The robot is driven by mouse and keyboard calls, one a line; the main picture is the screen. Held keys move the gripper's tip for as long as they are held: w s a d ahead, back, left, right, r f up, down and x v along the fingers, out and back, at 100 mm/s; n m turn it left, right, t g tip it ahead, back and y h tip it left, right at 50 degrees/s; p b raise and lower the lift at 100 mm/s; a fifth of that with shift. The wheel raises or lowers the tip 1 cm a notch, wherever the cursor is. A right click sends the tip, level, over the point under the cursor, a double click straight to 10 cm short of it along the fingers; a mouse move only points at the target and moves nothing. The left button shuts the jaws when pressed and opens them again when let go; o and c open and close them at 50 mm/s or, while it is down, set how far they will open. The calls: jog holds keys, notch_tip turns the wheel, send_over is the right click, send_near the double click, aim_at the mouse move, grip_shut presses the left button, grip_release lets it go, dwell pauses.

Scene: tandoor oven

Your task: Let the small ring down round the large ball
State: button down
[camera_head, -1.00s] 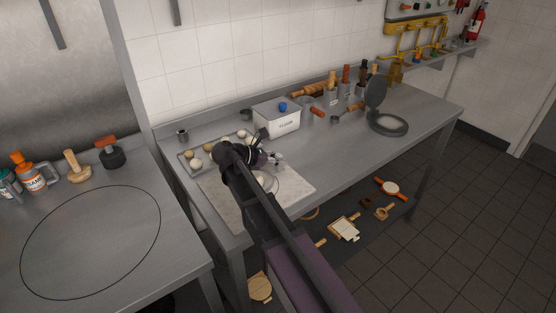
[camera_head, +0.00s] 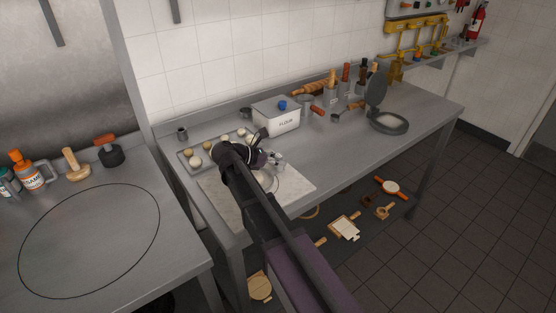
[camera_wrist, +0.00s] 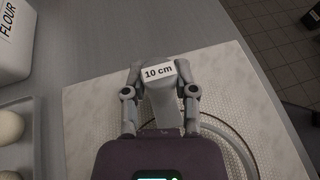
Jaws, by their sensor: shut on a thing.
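My gripper (camera_wrist: 160,84) is shut on the grey handle of the small ring, labelled "10 cm" (camera_wrist: 159,72). A pale curved band of the ring (camera_wrist: 238,142) shows at the lower right of the wrist view; my gripper body hides the rest. In the head view my gripper (camera_head: 272,161) is over the pale board (camera_head: 292,187). The large ball cannot be made out on the board; my arm and gripper cover that part. The height of the ring above the board cannot be told.
A thin dark circle (camera_wrist: 257,160) is marked on the board. A tray (camera_head: 186,157) of several dough balls lies behind it, beside the white flour box (camera_head: 278,120).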

jog(key=shift+f, duration=0.3)
jog(key=shift+c, duration=1.6)
grip_release()
jog(key=shift+r, duration=0.1)
jog(key=shift+a, duration=0.1)
jog(key=shift+p+v, duration=1.4)
jog(key=shift+v, duration=2.5)
